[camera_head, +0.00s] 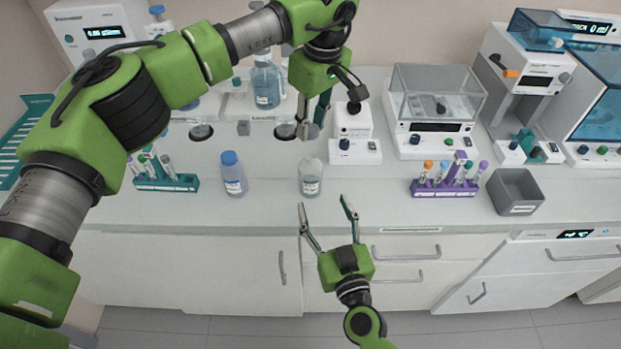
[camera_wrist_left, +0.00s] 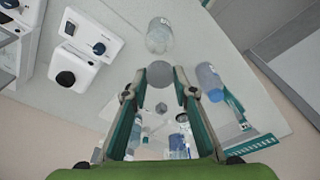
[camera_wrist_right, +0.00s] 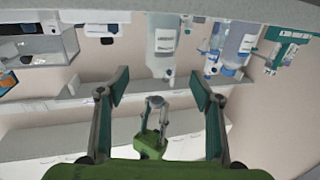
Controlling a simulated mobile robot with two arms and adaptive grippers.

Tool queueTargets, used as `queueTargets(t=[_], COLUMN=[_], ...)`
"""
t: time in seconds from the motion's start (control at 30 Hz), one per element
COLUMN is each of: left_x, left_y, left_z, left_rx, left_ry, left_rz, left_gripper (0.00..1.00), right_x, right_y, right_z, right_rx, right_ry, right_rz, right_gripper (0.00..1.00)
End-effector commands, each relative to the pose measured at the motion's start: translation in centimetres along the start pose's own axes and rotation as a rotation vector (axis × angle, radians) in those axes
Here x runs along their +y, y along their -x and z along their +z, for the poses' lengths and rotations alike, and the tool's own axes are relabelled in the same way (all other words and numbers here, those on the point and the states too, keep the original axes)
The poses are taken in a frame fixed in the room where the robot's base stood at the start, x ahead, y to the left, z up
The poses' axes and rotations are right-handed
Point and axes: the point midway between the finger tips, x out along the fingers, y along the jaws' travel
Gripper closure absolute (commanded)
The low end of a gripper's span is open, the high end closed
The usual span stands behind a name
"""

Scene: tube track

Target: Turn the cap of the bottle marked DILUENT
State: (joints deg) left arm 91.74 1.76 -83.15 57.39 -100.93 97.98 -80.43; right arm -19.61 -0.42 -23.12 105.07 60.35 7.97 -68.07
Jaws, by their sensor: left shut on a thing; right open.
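My left gripper (camera_head: 316,122) is shut on a round grey cap (camera_wrist_left: 160,74), seen between its fingertips in the left wrist view. It is above and behind a clear bottle (camera_head: 311,179) on the bench, apart from it. This bottle shows no cap on its neck. It also appears in the left wrist view (camera_wrist_left: 159,37) and the right wrist view (camera_wrist_right: 162,42). Its label is too small to read, so I cannot confirm DILUENT. My right gripper (camera_head: 323,206) is open and empty, in front of the bench edge and below the bottle.
A blue-capped bottle (camera_head: 233,175) stands left of the clear one. A teal tube rack (camera_head: 165,183) is further left. A purple rack (camera_head: 445,189) and grey bin (camera_head: 516,192) are at right. The bench (camera_head: 370,205) is clear just right of the clear bottle.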

Motion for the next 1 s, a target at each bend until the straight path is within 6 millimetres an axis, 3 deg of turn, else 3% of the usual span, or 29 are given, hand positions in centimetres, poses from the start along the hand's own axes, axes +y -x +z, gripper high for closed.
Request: queueTargets(t=[0.37,0.8,1.0], left_x=[0.0,0.0,0.0], left_y=[0.0,0.0,0.0], left_z=[0.0,0.0,0.0], left_rx=[-0.001,0.000,0.000], left_ry=[-0.001,-0.001,-0.001], left_rz=[0.000,0.000,0.000], left_gripper=[0.82,0.82,0.82], right_x=[0.0,-0.1,-0.1], right_y=[-0.8,-8.6,-11.1], right_z=[0.0,-0.1,0.0], right_rx=[0.000,0.002,-0.001], right_ry=[0.000,0.000,0.002], right_rz=[-0.001,-0.002,-0.004], right_gripper=[0.40,0.40,0.40])
